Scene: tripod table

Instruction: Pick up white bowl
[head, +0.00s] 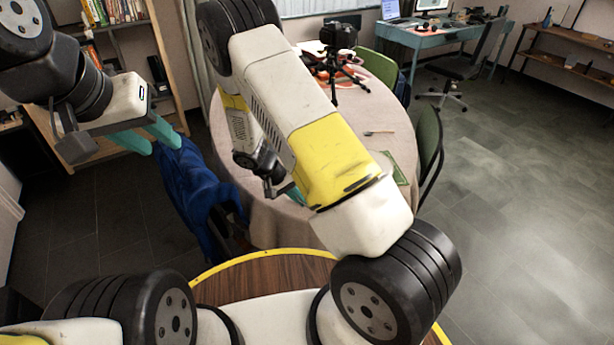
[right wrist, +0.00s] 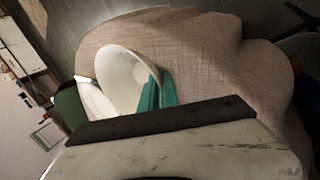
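The white bowl (right wrist: 122,72) shows in the right wrist view, its hollow side toward the camera, over the tablecloth. My right gripper (right wrist: 160,88) has its two teal fingers close together at the bowl's rim, one inside and one outside, and looks shut on it. I cannot tell whether the bowl touches the table. In the head view my right arm hides the bowl and most of the right gripper (head: 291,192). My left gripper (head: 163,146) is open and empty, left of the table, above a blue cloth-covered chair.
The round table (head: 385,150) has a pale cloth. A camera on a tripod (head: 337,60) stands at its back, and a small spoon-like item (head: 379,132) lies at its right. A green chair (head: 429,140) stands at the right edge. Another white dish (right wrist: 92,98) is beside the bowl.

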